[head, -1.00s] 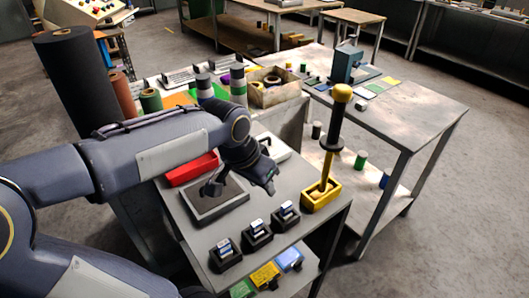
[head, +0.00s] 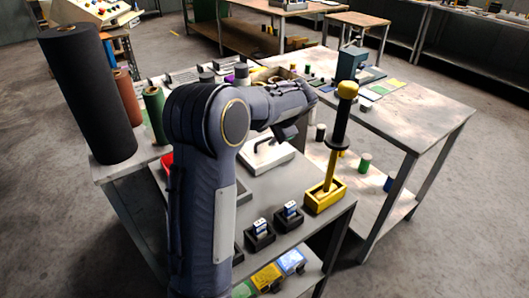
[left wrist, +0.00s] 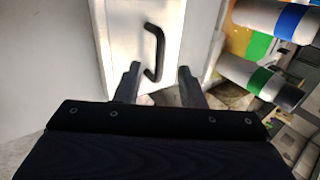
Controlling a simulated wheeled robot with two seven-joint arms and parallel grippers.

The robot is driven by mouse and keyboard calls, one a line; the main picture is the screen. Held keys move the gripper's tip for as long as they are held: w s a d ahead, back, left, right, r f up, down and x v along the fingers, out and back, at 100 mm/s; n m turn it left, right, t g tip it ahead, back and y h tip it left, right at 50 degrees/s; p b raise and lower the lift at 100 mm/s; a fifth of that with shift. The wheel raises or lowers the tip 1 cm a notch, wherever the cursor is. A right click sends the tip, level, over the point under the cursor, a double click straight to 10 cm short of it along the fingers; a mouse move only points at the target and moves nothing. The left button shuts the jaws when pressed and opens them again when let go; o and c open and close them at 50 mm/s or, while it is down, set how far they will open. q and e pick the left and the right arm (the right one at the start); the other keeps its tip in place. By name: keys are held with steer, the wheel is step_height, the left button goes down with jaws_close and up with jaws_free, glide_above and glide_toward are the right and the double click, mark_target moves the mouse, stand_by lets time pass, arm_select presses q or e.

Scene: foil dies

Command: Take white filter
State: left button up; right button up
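A flat white piece with a black handle, likely the white filter (head: 262,154), lies on the grey table beneath my left forearm. The left wrist view shows the white piece (left wrist: 118,38) and its dark curved handle (left wrist: 158,50) just ahead of my fingers. My left gripper (head: 288,134) is over the right side of the white piece, partly hidden by its own wrist. In the left wrist view its two fingers (left wrist: 158,72) are apart, with nothing held. The handle's lower end shows between the fingertips; contact cannot be told. My right gripper is not in view.
A yellow tray (head: 325,196) with an upright black-and-yellow tool stands right of the white piece. Small black holders (head: 260,236) line the table's front. Tall rolls (head: 88,95) stand at left. Banded cylinders (left wrist: 255,75) are close at right in the wrist view.

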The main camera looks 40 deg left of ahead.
mark_target(264, 140)
arm_select(q)
steer(key=x, duration=0.3)
steer(key=shift+a+f, duration=0.2)
steer(key=shift+f, duration=0.1)
jaws_close()
steer(key=shift+r, duration=0.1)
